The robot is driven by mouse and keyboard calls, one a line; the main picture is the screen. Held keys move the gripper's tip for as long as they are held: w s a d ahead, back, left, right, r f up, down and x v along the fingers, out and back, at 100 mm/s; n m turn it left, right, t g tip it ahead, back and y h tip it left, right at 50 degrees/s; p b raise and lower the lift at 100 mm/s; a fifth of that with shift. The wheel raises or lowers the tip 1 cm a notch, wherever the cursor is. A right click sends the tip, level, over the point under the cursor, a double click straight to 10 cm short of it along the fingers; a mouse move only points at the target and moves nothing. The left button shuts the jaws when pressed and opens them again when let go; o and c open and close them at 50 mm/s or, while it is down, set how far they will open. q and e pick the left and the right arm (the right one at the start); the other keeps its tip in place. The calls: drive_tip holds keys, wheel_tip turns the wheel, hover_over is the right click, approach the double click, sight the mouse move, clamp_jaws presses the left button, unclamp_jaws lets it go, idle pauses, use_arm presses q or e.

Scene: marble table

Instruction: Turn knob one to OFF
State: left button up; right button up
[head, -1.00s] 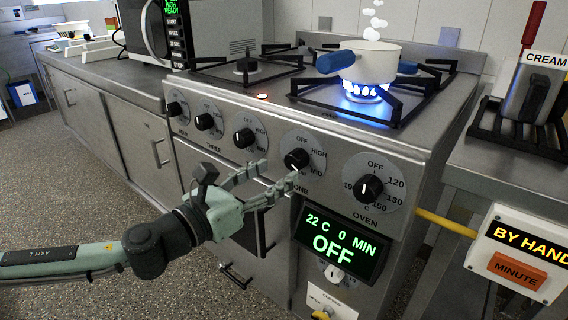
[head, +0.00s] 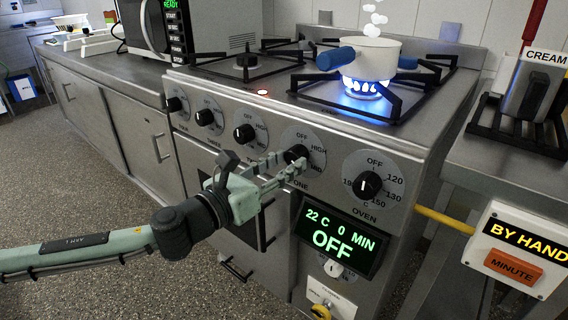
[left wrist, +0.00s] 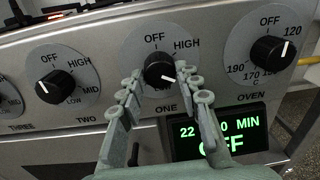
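Knob one (head: 296,154) is a black round knob on the stove's front panel, between knob two and the oven knob. In the left wrist view knob one (left wrist: 159,68) has its white mark pointing to the lower right, away from OFF at the top. My left gripper (head: 289,161) is at the knob, its fingers pointing at the panel. In the left wrist view the left gripper's fingertips (left wrist: 158,76) lie either side of the knob. A gap shows at the left finger; the right finger is very close, contact unclear. My right gripper is not in view.
A white pot (head: 370,58) with blue handles steams over a blue flame (head: 364,88). The oven knob (head: 368,185) is right of knob one, and knob two (head: 244,134) is left. The oven display (head: 338,234) below reads OFF.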

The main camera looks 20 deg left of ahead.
use_arm(q)
drive_tip(key=c, duration=0.4)
drive_tip(key=shift+o, duration=0.2)
